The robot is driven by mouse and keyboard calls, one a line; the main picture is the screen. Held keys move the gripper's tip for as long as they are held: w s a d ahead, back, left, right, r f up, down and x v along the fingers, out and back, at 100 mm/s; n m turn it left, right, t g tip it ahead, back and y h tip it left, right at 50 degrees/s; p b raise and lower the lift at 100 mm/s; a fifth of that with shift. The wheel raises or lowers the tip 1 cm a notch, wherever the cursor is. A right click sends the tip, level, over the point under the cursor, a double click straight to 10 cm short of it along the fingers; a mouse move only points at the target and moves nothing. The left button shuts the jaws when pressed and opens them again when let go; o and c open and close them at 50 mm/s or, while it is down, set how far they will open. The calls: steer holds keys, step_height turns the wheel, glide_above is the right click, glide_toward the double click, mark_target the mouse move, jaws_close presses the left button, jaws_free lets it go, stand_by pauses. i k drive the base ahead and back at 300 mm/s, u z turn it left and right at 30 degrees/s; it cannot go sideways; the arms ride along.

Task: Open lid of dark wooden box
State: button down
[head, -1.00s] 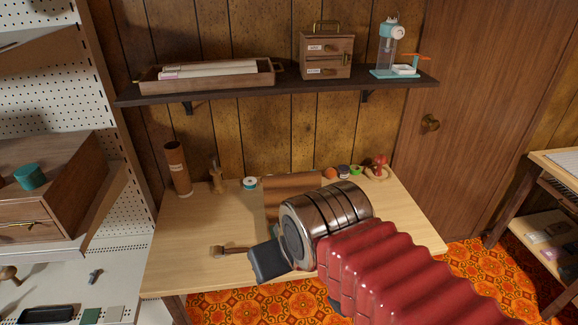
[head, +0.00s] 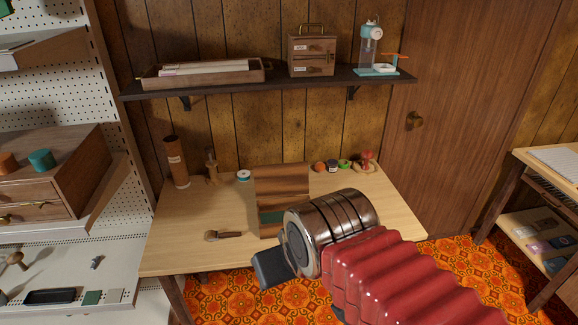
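A brown wooden box (head: 266,232) with striped grain stands in the middle of the light wooden table. Its lid (head: 282,185) appears raised at the back, with a green interior (head: 271,217) showing below it. The box's right front part is hidden behind my arm. My gripper (head: 270,268) is in front of the box, near the table's front edge, and looks apart from it. Only a dark block-like finger part shows, so its opening is hidden.
A wooden-handled brush (head: 222,235) lies left of the box. A brown tube (head: 176,162), a white-and-teal spool (head: 243,175) and several small pots stand along the back of the table (head: 180,255). A dark shelf (head: 290,83) hangs above. Drawers stand left.

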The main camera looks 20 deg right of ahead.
mark_target(279, 179)
steer(key=k, duration=1)
steer(key=z, duration=0.4)
steer(key=i, duration=1.85)
steer(key=u, duration=0.65)
steer(key=i, duration=0.4)
steer(key=u, duration=0.35)
